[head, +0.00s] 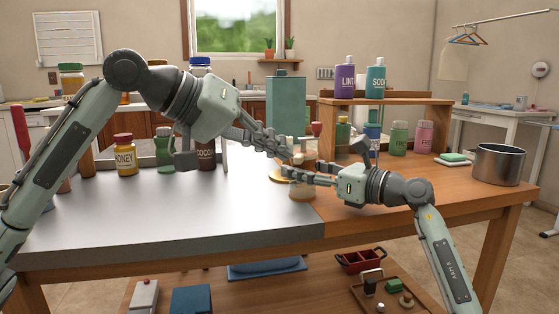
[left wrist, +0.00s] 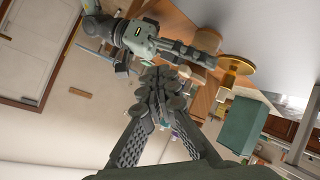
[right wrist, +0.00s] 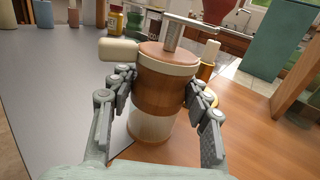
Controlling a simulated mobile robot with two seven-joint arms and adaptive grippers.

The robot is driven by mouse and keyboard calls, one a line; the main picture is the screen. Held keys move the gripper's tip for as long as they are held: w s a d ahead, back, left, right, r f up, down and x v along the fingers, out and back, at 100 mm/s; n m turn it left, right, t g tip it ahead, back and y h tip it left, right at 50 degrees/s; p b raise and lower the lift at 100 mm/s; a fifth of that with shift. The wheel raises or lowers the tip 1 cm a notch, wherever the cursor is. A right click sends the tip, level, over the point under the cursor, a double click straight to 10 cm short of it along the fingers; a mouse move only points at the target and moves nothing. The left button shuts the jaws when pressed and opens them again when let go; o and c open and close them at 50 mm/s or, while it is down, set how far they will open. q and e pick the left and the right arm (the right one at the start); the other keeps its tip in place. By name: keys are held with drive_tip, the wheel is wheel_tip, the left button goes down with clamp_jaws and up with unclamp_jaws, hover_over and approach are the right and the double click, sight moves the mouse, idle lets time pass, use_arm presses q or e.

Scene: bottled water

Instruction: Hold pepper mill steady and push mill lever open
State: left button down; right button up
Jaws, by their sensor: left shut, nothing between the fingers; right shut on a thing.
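The pepper mill (right wrist: 165,92) stands upright in the right wrist view, with a wooden body, a pale band and a whitish lower part. A grey metal bar on a post (right wrist: 172,36) rises from its top, and a cream knob (right wrist: 118,50) sticks out at its left. My right gripper (right wrist: 158,90) is shut around the mill's sides. My left gripper (head: 284,150) is shut and empty, close to the mill's top; contact cannot be told. Its fingers also show in the left wrist view (left wrist: 168,78).
A gold round thing (left wrist: 238,64) stands close behind the mill. A tall green canister (head: 286,103) is farther back. A honey jar (head: 125,156) and other containers line the back left. A steel pot (head: 498,163) stands at the right. The grey front surface (head: 180,225) is clear.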

sight(299, 159)
use_arm(q)
drive_tip(key=w+a+f+n+t+h, duration=0.1)
drive_tip(key=a+n, duration=0.2)
drive_tip(key=a, duration=0.1)
drive_tip(key=a+f+n+t+h, duration=0.1)
drive_tip(key=a+n+h, duration=0.1)
drive_tip(key=a+n, duration=0.1)
drive_tip(key=w+a+f+n+t+h, duration=0.1)
drive_tip(key=a+f+n+h, duration=0.1)
drive_tip(key=a, duration=0.4)
drive_tip(key=shift+w+f+n, duration=0.1)
drive_tip(key=shift+w+n, duration=0.25)
drive_tip(key=shift+n, duration=0.45)
drive_tip(key=x, duration=0.9)
drive_tip(key=shift+w+d, duration=0.1)
drive_tip(key=shift+d, duration=0.15)
drive_tip(key=d, duration=0.3)
drive_tip(key=shift+d, duration=0.25)
drive_tip(key=shift+s+d, duration=0.25)
drive_tip(key=shift+d, duration=0.2)
